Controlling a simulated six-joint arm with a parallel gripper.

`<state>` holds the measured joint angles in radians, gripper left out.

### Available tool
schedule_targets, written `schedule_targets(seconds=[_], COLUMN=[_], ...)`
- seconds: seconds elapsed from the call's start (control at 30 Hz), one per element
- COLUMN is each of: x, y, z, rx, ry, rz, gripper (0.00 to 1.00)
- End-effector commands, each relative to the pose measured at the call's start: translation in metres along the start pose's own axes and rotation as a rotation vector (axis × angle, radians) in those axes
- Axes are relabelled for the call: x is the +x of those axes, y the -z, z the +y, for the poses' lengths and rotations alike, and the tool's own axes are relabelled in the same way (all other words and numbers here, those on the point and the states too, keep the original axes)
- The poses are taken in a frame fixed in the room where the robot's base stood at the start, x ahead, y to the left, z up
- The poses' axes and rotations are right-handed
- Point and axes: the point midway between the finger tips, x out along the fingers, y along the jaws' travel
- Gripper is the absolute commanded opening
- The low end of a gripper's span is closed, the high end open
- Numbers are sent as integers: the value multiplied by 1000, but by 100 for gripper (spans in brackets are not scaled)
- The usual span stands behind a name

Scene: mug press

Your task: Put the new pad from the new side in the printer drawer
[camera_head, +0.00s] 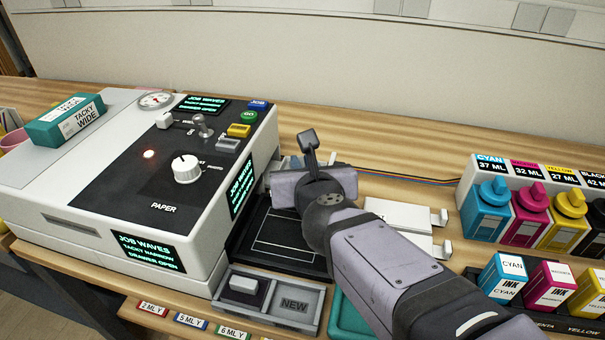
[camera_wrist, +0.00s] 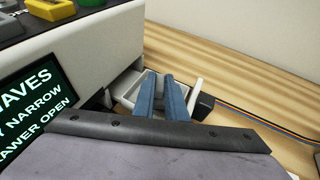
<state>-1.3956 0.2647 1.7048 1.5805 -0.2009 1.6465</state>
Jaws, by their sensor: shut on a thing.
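The printer (camera_head: 130,180) stands at the left; its screen reads JOB WAVES, TACKY NARROW, DRAWER OPEN. A black drawer bed (camera_head: 282,237) with white outlines lies open at its right side. In front is a grey two-part tray: its right compartment, marked NEW (camera_head: 294,305), is empty, and a pale pad (camera_head: 243,284) sits in the left one. My gripper (camera_wrist: 158,77) is low behind the bed, its blue fingers close together inside a small white holder (camera_wrist: 128,84) beside the printer. It is shut on what I take for the new pad, which the fingers hide.
A teal TACKY WIDE box (camera_head: 66,119) lies on the printer. White plates (camera_head: 405,215) are right of my arm. Ink bottles (camera_head: 485,210) and ink boxes (camera_head: 503,277) stand at the right. Coloured cables (camera_head: 400,176) cross the table behind.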

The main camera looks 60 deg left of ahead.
Motion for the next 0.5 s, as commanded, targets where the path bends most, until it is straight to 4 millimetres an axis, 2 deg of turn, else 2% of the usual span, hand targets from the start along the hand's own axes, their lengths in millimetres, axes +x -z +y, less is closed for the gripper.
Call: schedule_targets(seconds=[0.03, 0.5], x=[3, 4], y=[6, 10], z=[0, 0], rx=[-1, -1], ry=[0, 0], rz=[0, -1], gripper=[0, 0])
